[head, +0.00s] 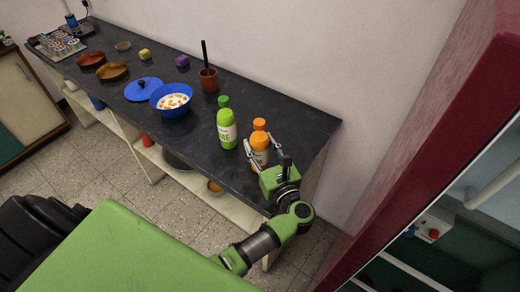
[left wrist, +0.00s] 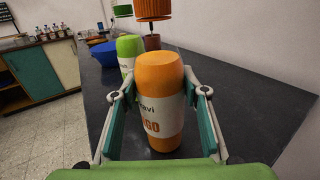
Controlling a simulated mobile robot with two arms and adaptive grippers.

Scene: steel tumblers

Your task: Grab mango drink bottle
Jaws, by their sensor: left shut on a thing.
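The mango drink bottle (head: 260,143) is orange with a white label and stands upright near the right end of the dark counter. It fills the middle of the left wrist view (left wrist: 158,80), where part of its label lettering shows. An orange cap (head: 259,124) shows above its body, with a visible gap in the left wrist view (left wrist: 152,9). My left gripper (head: 262,150) has a finger on each side of the bottle and is shut on it; both fingers also show in the left wrist view (left wrist: 156,108). My right gripper is not in view.
A green lime bottle (head: 226,132) stands close to the left of the mango bottle. Farther left are a blue bowl (head: 172,112) of food, a blue lid (head: 143,89) and a brown cup (head: 208,82) holding a dark utensil. The counter's right end (head: 315,128) is bare.

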